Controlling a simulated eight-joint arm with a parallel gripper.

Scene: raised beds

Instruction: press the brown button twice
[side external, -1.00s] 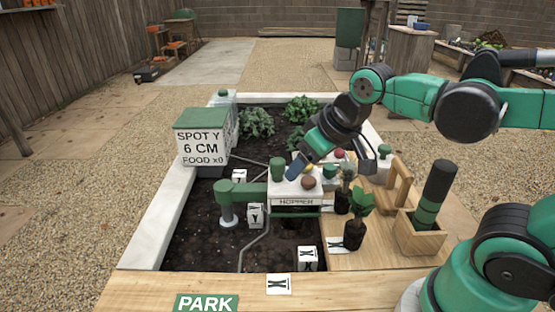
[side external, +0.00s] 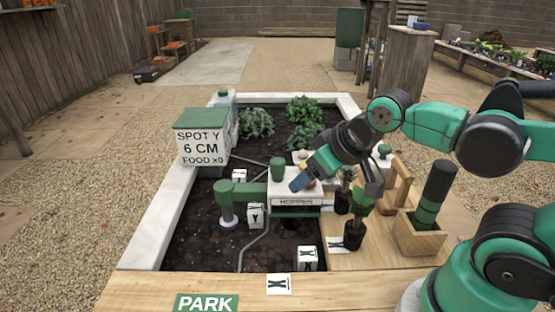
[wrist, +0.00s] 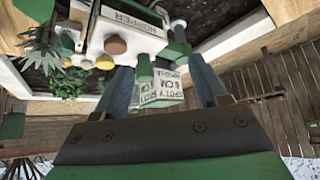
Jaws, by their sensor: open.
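The brown button (wrist: 116,45) is a round knob on the white hopper box (side external: 285,201). In the wrist view it shows clearly, just left of the left finger's tip. In the side view my gripper hides most of it. My gripper (wrist: 160,66) is open and empty, its two blue-grey fingers apart. In the side view its fingertips (side external: 298,184) are over the hopper top, close to the brown button; whether they touch it I cannot tell.
A green knob (side external: 278,168) stands on the hopper beside my fingertips. A green-topped sign box (side external: 203,145) reads "SPOT Y 6 CM". Potted seedlings (side external: 354,232), a wooden handle (side external: 401,184) and a wooden box (side external: 420,240) crowd the right side.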

